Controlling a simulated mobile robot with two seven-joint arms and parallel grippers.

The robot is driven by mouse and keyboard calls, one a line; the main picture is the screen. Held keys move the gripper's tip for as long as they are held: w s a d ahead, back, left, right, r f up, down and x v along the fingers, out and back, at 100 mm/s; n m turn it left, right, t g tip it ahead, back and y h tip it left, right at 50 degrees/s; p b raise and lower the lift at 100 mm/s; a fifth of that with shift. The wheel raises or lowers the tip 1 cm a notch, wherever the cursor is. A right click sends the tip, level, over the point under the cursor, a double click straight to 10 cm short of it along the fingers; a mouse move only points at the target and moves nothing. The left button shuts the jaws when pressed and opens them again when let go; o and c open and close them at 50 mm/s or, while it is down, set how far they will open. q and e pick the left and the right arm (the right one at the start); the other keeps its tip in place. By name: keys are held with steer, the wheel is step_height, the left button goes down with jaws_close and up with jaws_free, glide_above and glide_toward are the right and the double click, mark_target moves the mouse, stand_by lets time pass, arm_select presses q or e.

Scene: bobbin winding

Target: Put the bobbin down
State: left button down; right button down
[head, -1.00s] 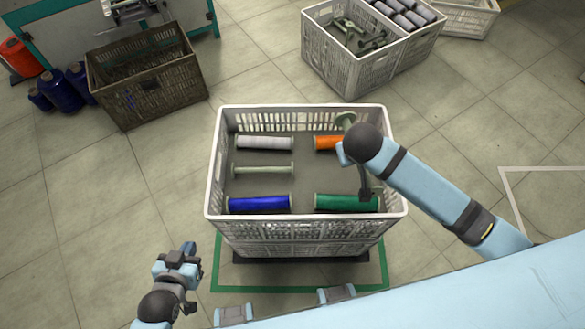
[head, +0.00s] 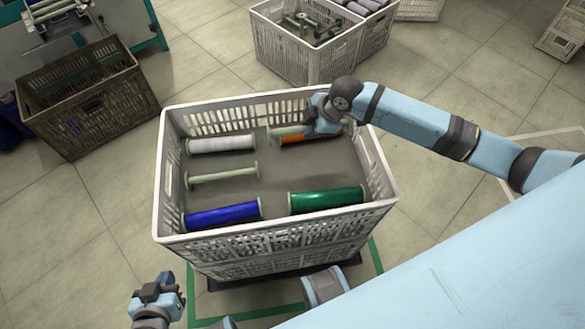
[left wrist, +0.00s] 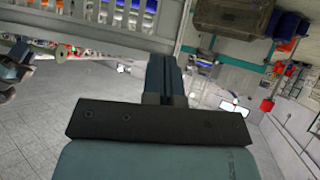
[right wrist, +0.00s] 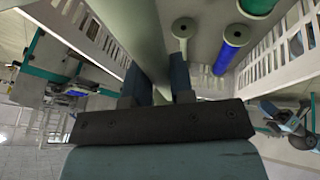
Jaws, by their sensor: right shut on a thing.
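A pale bare bobbin (head: 290,130) is in my right gripper (head: 318,122), lying roughly level over the back right of the white crate (head: 392,192). In the right wrist view its pale shaft (right wrist: 138,35) runs between the fingers. An orange bobbin (head: 312,138) is just in front of and below it, partly covered; I cannot tell whether they touch. My left gripper (head: 158,288) is empty outside the crate's front left; its fingers (left wrist: 164,75) are together.
The crate also holds a white bobbin (head: 221,145), a bare bobbin (head: 221,178), a blue bobbin (head: 222,213) and a green bobbin (head: 327,198). The crate's middle is clear. A brown crate (head: 85,95) and another white crate (head: 318,55) stand behind.

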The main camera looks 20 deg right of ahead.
step_height(320, 180, down, 12)
steer(key=shift+f+b, duration=0.1)
steer(key=shift+b, duration=0.65)
steer(key=shift+f, duration=0.5)
step_height(320, 180, down, 4)
steer(key=shift+r+b, duration=0.1)
steer(key=shift+b, duration=0.25)
steer(key=c, duration=1)
jaws_free()
